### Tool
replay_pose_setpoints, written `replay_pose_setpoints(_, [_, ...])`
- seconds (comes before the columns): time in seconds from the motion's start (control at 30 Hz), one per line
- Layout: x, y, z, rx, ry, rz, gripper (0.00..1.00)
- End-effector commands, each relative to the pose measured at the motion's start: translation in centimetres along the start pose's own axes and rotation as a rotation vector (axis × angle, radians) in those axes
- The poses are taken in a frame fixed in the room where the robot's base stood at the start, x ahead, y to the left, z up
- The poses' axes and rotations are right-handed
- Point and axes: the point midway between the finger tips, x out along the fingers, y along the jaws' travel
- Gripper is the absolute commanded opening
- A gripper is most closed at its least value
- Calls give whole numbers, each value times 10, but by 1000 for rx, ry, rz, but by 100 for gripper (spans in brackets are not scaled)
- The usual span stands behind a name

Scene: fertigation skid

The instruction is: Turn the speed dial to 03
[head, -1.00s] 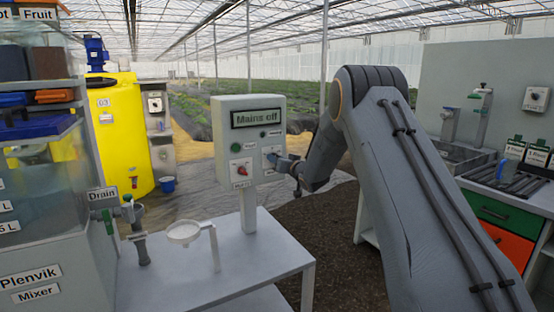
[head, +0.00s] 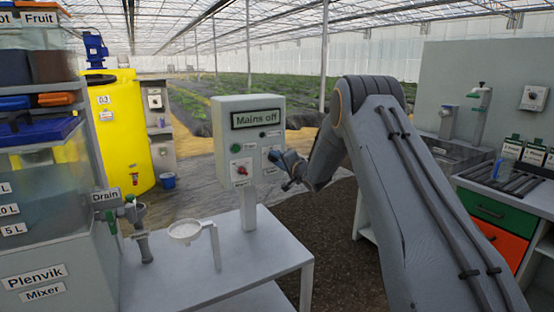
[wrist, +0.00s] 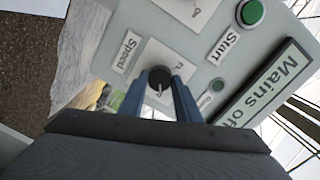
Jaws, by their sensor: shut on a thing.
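The speed dial (wrist: 159,75) is a black round knob with a white pointer line, on a white plate beside a "Speed" label in the wrist view. My gripper (wrist: 160,88) has its blue fingers on either side of the knob and is shut on it. In the head view my gripper (head: 278,160) is at the lower right of the grey control box (head: 220,135), and the dial is largely hidden there. The pointer points toward my gripper in the wrist view. I cannot read the dial's scale. The box's display (head: 255,119) reads "Mains off".
A red switch (head: 242,170) is at the box's lower left. The box stands on a post on a grey table (head: 250,260), with a white ring holder (head: 185,231) nearby.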

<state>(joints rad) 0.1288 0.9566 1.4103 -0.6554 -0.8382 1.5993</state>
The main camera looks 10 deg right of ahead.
Motion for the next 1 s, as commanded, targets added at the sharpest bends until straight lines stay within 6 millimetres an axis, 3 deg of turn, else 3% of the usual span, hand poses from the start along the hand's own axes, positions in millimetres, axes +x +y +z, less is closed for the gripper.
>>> replay_pose_setpoints(0.3, [0, 2, 0, 112, -6, -4, 8])
replay_pose_setpoints(0.83, [0, 2, 0, 133, -6, -5, 8])
replay_pose_setpoints(0.87, [0, 2, 0, 133, -6, -5, 35])
replay_pose_setpoints(0.93, [0, 2, 0, 132, -6, -5, 47])
replay_pose_setpoints(1.0, [0, 2, 0, 132, -6, -5, 49])
